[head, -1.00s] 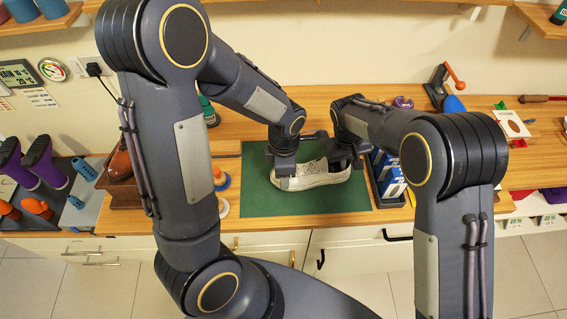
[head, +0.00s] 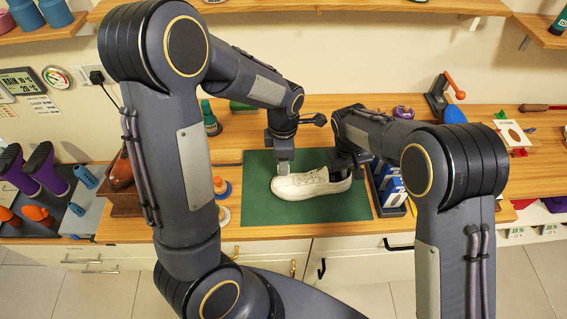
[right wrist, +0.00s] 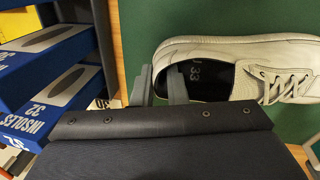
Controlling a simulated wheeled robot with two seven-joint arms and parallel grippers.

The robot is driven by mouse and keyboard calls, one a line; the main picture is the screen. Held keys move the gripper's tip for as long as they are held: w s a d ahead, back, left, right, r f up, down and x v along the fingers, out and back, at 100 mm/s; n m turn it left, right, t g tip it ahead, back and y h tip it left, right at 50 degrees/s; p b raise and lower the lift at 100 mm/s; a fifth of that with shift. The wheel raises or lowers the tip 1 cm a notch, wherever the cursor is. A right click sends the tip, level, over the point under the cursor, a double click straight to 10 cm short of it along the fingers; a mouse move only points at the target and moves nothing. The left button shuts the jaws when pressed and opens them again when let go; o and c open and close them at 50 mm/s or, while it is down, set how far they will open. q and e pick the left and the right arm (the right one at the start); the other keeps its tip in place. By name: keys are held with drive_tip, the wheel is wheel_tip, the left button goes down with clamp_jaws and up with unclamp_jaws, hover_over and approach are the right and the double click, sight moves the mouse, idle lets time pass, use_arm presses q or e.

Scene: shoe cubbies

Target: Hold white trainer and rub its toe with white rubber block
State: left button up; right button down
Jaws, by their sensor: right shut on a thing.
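The white trainer (head: 312,184) stands on the green mat (head: 262,214), its toe to the left and heel to the right. My right gripper (head: 345,168) is at the heel. In the right wrist view, its grey fingers (right wrist: 160,86) straddle the heel wall of the trainer (right wrist: 215,52), one inside the opening and one outside. My left gripper (head: 283,165) points down at the toe end, with a small pale piece at its tip. That piece may be the white rubber block or the fingers. I cannot tell whether the tip touches the toe.
Insole boxes (head: 390,188) stand in a dark tray just right of the mat, close to my right gripper. They also show in the right wrist view (right wrist: 42,60). Round-topped pots (head: 221,187) stand left of the mat. The mat's front part is clear.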

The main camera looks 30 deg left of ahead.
use_arm(q)
drive_tip(key=shift+r, duration=2.45)
use_arm(e)
drive_tip(key=c, duration=1.4)
unclamp_jaws()
drive_tip(key=shift+o, duration=0.2)
drive_tip(key=shift+r, duration=0.1)
wheel_tip(320, 180, up, 12)
drive_tip(key=s+a, duration=0.1)
drive_tip(key=shift+a+f, duration=0.2)
drive_tip(key=shift+a, duration=0.05)
drive_tip(key=shift+s, duration=0.1)
